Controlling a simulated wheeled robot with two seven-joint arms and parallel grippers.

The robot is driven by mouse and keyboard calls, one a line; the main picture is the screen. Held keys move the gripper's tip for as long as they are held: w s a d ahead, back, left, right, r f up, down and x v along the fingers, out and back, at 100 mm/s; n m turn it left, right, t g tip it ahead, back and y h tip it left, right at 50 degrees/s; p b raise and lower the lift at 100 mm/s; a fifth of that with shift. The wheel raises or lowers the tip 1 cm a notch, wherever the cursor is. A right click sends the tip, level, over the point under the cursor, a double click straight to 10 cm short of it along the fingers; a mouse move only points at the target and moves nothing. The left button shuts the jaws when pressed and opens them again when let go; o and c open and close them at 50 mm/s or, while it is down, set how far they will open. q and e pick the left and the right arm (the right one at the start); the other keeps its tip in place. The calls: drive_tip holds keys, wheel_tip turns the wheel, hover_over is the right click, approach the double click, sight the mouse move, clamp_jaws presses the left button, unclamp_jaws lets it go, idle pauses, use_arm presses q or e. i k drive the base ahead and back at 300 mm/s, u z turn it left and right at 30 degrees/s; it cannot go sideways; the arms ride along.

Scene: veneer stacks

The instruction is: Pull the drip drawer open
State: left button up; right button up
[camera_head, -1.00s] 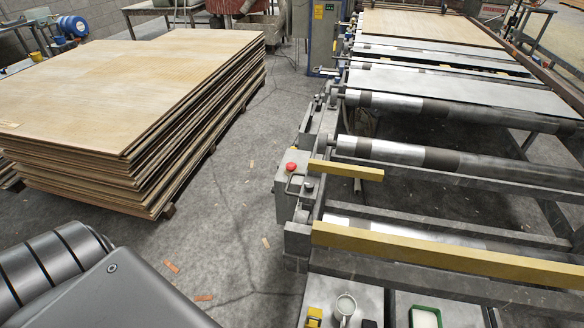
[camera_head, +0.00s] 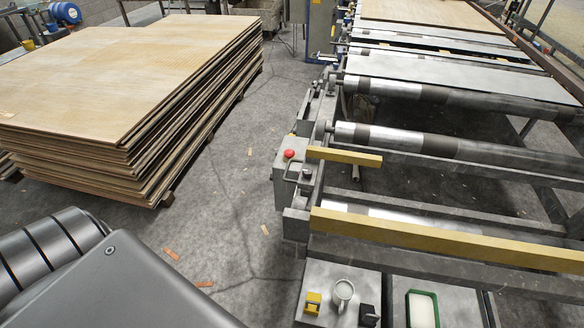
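No drip drawer can be made out for certain. At the bottom right, below the roller line, is a grey metal surface (camera_head: 330,275) carrying a grey mug (camera_head: 343,292), a small yellow item (camera_head: 312,302) and a small black item. Beside it is a green-rimmed tray (camera_head: 410,312) with a pale block in it. Neither of my grippers is in view, so their state and place are hidden. A dark grey part with ribs at the lower left looks like part of my own body.
A tall stack of veneer sheets (camera_head: 110,85) fills the left. The roller conveyor (camera_head: 420,142) takes up the right, with yellow bars (camera_head: 430,238) and a red button (camera_head: 289,154) at its near end. Free grey floor (camera_head: 230,190) with small wood scraps lies between them.

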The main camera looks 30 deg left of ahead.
sight(459, 308)
drive_tip(key=z, duration=1.75)
drive_tip(key=k, duration=1.3)
drive_tip(key=z, duration=1.15)
drive_tip(key=i, duration=1.2)
drive_tip(key=u, duration=0.65)
drive_tip(key=i, duration=0.45)
drive_tip(key=u, duration=0.45)
